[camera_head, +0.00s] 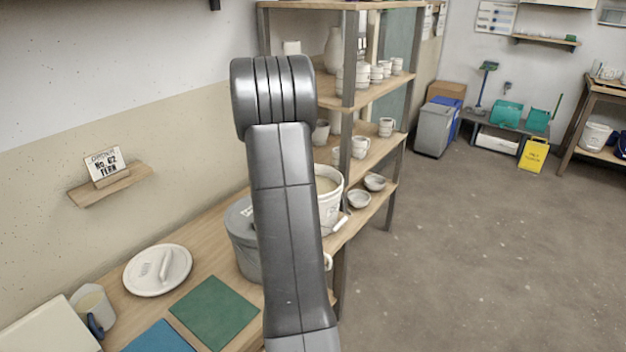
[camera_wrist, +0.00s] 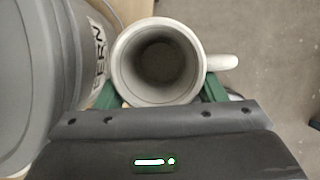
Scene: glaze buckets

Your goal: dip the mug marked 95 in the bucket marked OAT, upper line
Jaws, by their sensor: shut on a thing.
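In the wrist view my gripper (camera_wrist: 160,93) is shut on a white mug (camera_wrist: 158,62), its green fingers on either side. The mug looks empty inside, and its handle points right. No number shows on it. A grey bucket (camera_wrist: 45,75) with a label ending in "ERN" stands close on the left. In the head view a grey bucket (camera_head: 240,245) on the table is partly behind my arm. An open white bucket (camera_head: 330,208) with pale contents is just beyond; its marking is unreadable. A small pale handle (camera_head: 328,262) shows beside my arm; my gripper is hidden there.
Shelving (camera_head: 348,120) with pottery stands behind. The floor at right is clear.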

